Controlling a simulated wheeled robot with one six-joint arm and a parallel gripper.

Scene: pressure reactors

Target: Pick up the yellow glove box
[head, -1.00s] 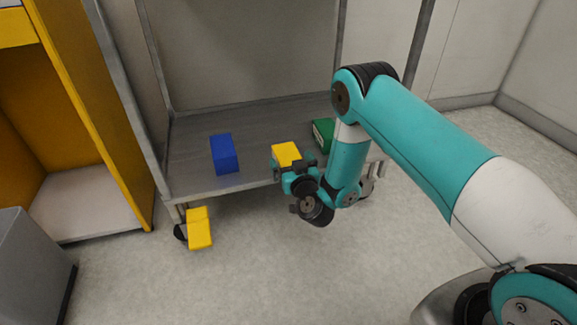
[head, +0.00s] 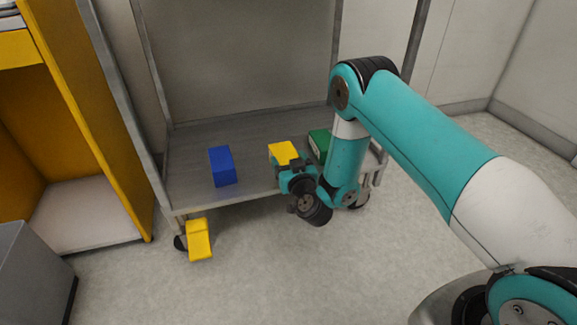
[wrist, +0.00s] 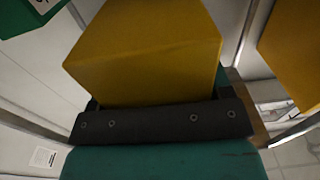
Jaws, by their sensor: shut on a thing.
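The yellow glove box (head: 283,152) is in my gripper (head: 296,170), over the front part of the grey cart's shelf (head: 250,182) in the head view. In the wrist view the yellow glove box (wrist: 145,50) fills the upper middle, just beyond the dark gripper bar (wrist: 160,120). My gripper is shut on it; the fingertips are mostly hidden by the box and the wrist. Whether the box clears the shelf surface is hard to tell.
A blue box (head: 222,166) stands left on the shelf. A green box (head: 318,143) is behind my arm, close to the right. Another yellow box-like thing (head: 199,240) is below the cart's front left corner. A yellow cabinet (head: 105,130) stands left. The floor in front is clear.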

